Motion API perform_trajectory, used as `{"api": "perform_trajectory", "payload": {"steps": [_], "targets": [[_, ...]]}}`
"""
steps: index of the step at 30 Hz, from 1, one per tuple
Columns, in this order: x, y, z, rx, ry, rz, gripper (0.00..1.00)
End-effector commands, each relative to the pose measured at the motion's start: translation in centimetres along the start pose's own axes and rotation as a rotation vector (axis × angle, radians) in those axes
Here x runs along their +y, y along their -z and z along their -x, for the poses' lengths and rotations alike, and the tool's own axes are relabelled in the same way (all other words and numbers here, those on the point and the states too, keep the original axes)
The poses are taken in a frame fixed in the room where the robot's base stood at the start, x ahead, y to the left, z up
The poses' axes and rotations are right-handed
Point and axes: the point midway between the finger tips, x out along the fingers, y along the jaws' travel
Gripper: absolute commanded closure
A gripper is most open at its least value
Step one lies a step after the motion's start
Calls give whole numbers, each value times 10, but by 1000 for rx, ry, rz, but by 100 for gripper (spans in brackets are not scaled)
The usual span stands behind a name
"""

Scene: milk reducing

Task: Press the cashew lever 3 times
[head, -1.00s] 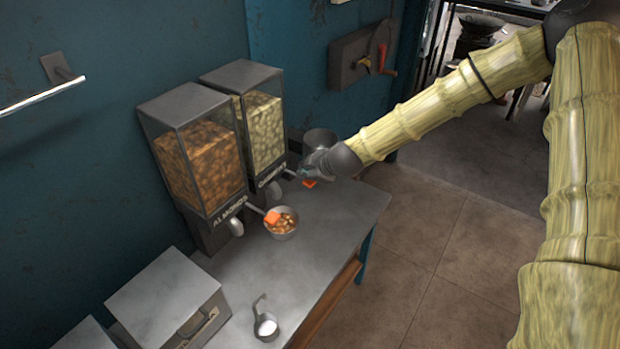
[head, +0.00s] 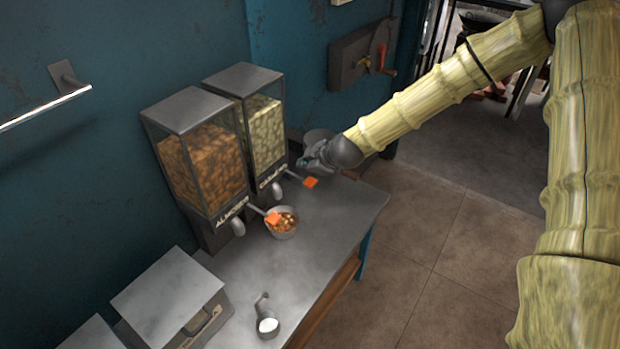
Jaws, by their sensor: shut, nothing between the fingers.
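The cashew dispenser (head: 264,135) stands on the grey table against the blue wall, right of the almond dispenser (head: 197,160). Its lever (head: 310,182) has an orange tip and sticks out over the table; the whole orange tip shows. The almond lever (head: 273,218) also has an orange tip, over a metal bowl (head: 283,230) of nuts. My gripper (head: 305,160) is shut and empty. It is just above and behind the cashew lever's tip in the picture, apart from it as far as I can tell.
A grey pot (head: 318,138) stands behind my gripper. A small cup with white contents (head: 267,326) is near the table's front edge. A grey metal box (head: 168,296) is at lower left. The table (head: 335,225) right of the bowl is clear.

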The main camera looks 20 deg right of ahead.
Motion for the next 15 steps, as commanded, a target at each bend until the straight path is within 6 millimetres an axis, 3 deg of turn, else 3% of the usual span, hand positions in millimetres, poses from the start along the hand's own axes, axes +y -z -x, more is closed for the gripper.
{"api": "perform_trajectory", "payload": {"steps": [6,15], "targets": [[10,10,13,0,0,2,100],[11,11,16,0,1,0,100]]}}
